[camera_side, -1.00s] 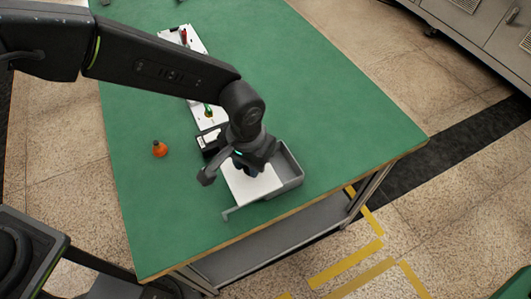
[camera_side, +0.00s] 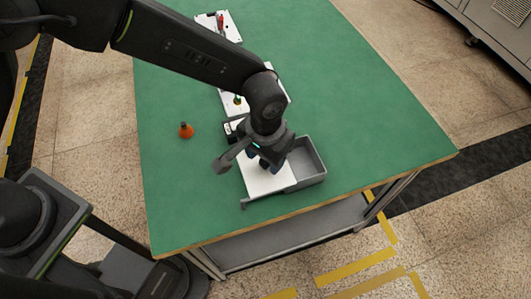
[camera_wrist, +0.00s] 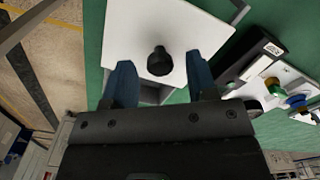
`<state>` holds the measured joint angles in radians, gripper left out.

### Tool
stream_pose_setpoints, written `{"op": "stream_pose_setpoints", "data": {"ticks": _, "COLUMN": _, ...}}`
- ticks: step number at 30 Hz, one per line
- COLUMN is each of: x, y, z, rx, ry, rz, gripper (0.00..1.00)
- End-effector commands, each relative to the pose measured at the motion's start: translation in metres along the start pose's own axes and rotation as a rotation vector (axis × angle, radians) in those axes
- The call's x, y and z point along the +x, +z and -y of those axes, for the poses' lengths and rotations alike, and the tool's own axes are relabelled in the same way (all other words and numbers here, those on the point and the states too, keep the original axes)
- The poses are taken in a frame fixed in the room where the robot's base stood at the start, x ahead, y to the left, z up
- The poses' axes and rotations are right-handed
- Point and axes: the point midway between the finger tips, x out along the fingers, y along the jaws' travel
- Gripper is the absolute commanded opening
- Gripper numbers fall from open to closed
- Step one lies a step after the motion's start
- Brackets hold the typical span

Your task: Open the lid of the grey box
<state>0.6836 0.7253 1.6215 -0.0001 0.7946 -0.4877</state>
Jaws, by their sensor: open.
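The grey box (camera_side: 315,167) lies near the front edge of the green table. A flat white lid (camera_side: 262,184) covers its left part, and the right part shows an open grey inside. A black knob (camera_wrist: 160,60) stands on the white lid (camera_wrist: 190,28) in the wrist view. My gripper (camera_side: 262,164) is over the lid, pointing down. In the wrist view my gripper (camera_wrist: 161,80) is open, with one blue finger on each side of the knob and gaps between. In the side view my gripper hides the knob. Whether the fingertips reach knob height I cannot tell.
A black case (camera_wrist: 248,54) stands close beside the box. Behind it lies a white panel (camera_side: 226,101) with coloured buttons. An orange round object (camera_side: 186,130) sits left of the arm. The green table (camera_side: 375,110) is clear to the right.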

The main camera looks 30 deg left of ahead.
Motion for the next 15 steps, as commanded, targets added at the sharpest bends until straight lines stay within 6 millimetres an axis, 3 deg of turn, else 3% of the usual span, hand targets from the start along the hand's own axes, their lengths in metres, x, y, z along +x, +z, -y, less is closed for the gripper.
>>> {"op": "stream_pose_setpoints", "data": {"ticks": 7, "x": -0.024, "y": -0.001, "z": -0.001, "rx": 0.0, "ry": 0.002, "rz": -0.004, "gripper": 0.53}}
{"op": "stream_pose_setpoints", "data": {"ticks": 15, "x": -0.084, "y": -0.001, "z": -0.001, "rx": 0.0, "ry": 0.003, "rz": -0.006, "gripper": 0.53}}
